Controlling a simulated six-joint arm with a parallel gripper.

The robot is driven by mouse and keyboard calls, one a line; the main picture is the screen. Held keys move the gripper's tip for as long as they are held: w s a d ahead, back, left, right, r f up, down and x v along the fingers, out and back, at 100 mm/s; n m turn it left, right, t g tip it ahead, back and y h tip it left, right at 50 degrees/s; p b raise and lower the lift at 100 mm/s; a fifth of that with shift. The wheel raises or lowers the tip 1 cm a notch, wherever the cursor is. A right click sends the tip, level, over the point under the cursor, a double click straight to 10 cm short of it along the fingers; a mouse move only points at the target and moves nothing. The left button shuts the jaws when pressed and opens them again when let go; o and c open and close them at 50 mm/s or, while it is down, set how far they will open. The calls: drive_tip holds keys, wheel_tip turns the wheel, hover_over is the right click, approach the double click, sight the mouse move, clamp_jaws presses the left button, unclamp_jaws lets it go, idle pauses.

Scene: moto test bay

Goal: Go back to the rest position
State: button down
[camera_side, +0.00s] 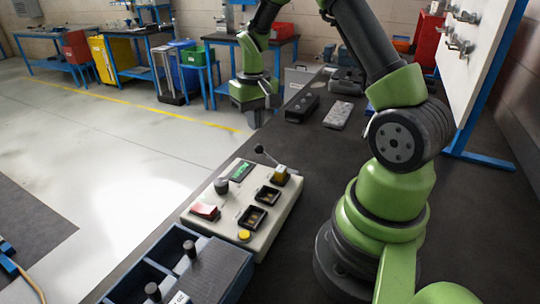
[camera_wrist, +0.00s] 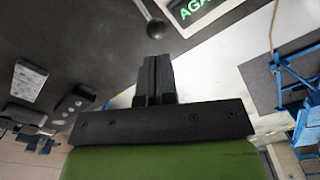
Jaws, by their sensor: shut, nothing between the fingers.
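My gripper (camera_side: 256,120) hangs beyond the far end of the beige control box (camera_side: 222,223), apart from it. In the wrist view, my gripper's two dark fingers (camera_wrist: 152,68) are together with nothing between them. A lever with a dark ball knob (camera_wrist: 155,29) shows just beyond the fingertips in that view. The box also carries a green-lit display (camera_side: 242,170), a black knob (camera_side: 221,186), a red switch (camera_side: 205,211), a yellow button (camera_side: 244,235) and two black-framed openings.
A blue compartment tray (camera_side: 133,282) stands at the near end of the box. A dark box with round tops (camera_side: 302,107) and a grey slab (camera_side: 338,115) lie on the dark bench (camera_side: 300,165). A white board (camera_side: 478,55) on a blue frame stands at right. Workbenches line the back.

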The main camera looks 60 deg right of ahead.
drive_tip(key=shift+r, duration=0.3)
drive_tip(key=s+a+r+t, duration=0.1)
drive_tip(key=a+r+t, duration=0.1)
drive_tip(key=a+r, duration=0.55)
drive_tip(key=s+a+r+n+t+y, duration=0.1)
drive_tip(key=s+a+r+t, duration=0.1)
drive_tip(key=s+a+r, duration=0.3)
drive_tip(key=s+a+r+n+t+y, duration=0.1)
drive_tip(key=s+a+r+t, duration=0.2)
drive_tip(key=s, duration=0.6)
drive_tip(key=shift+a+r, duration=0.95)
drive_tip(key=shift+a, duration=0.25)
